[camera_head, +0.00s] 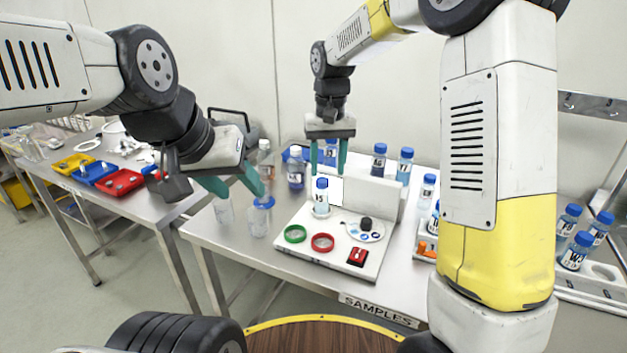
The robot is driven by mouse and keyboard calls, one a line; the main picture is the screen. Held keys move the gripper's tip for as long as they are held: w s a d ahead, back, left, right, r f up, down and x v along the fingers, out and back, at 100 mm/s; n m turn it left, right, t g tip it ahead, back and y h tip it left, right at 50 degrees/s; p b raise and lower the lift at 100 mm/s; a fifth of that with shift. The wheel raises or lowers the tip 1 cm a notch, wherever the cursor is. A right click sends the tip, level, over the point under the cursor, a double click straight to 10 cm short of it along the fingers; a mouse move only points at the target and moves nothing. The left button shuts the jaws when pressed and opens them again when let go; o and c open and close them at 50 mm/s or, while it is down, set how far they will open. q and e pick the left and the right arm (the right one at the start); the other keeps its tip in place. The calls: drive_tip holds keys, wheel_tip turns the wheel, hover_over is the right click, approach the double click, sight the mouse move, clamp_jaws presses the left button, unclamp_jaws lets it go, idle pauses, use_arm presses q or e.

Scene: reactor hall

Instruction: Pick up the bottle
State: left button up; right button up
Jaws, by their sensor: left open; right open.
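A small clear bottle (321,198) with a blue cap and a white label stands upright on a white panel (290,251) on the metal table. My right gripper (328,165) points down with its teal fingers apart, above and just behind this bottle in the picture; I see nothing between them. My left gripper (238,189) has its teal fingers apart, to the left of the panel. It is near a clear blue-topped container (260,217). Several similar blue-capped bottles stand around, and the picture does not show which one the task names.
The panel carries a green ring (295,233), a red ring (322,243), a black knob (365,224) and a red switch (358,256). Bottles (405,166) stand behind and right. A side table holds yellow, blue and red trays (119,183). The metal table's front left is clear.

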sight(322, 191)
drive_tip(key=shift+w+a+f, duration=0.75)
drive_tip(key=shift+w+a, duration=0.05)
drive_tip(key=shift+w, duration=0.05)
wheel_tip(322, 191, down, 8)
drive_tip(key=shift+w+d+r, duration=0.1)
drive_tip(key=shift+d, duration=0.05)
drive_tip(key=shift+c, duration=0.5)
clamp_jaws()
